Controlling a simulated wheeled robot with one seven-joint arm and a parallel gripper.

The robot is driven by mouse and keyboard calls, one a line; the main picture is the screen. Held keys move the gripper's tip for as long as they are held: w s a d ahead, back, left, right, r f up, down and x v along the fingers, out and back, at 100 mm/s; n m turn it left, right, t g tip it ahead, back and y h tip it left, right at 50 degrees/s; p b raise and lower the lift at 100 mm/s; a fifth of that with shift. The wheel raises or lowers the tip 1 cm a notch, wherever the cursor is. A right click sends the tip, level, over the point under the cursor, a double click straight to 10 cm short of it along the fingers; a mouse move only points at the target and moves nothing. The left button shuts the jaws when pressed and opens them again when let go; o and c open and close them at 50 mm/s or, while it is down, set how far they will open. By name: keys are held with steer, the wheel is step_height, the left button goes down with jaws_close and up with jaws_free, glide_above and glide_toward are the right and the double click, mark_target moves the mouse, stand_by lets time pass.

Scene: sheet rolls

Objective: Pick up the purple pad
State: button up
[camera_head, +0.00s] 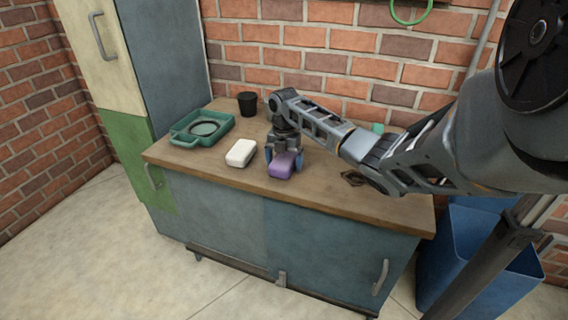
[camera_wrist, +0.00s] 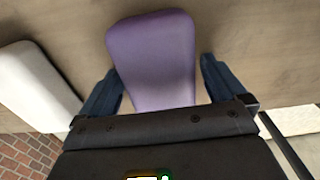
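The purple pad (camera_head: 281,166) lies on the wooden top of the workbench, near its front edge. In the wrist view the purple pad (camera_wrist: 153,58) fills the upper middle, and its near end runs down behind the gripper's dark body. My gripper (camera_head: 284,158) is down at the pad, with one finger on each side of it. In the wrist view my gripper (camera_wrist: 157,82) is open, and a narrow gap shows between each blue finger and the pad. The fingertips' height above the bench is hard to tell.
A white block (camera_head: 241,153) lies close to the left of the pad. A green tray (camera_head: 174,138) and a black cup (camera_head: 247,104) stand farther back left. A small dark item (camera_head: 354,178) lies to the right. A brick wall (camera_head: 320,60) rises behind.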

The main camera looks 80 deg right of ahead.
mark_target(288, 156)
steer(key=c, duration=0.9)
steer(key=shift+o, duration=0.2)
steer(key=shift+r, duration=0.1)
steer(key=shift+r, duration=0.4)
steer(key=r, duration=0.2)
steer(key=s+r+b, duration=0.1)
steer(key=shift+d+r, duration=0.35)
steer(key=s+d+r+b, duration=0.1)
steer(key=s+d+r, duration=0.3)
steer(key=s, duration=0.5)
step_height(288, 156, up, 2)
steer(key=shift+s+d+r+b, duration=0.2)
steer(key=shift+d+b, duration=0.15)
steer(key=o, duration=0.5)
steer(key=c, duration=0.4)
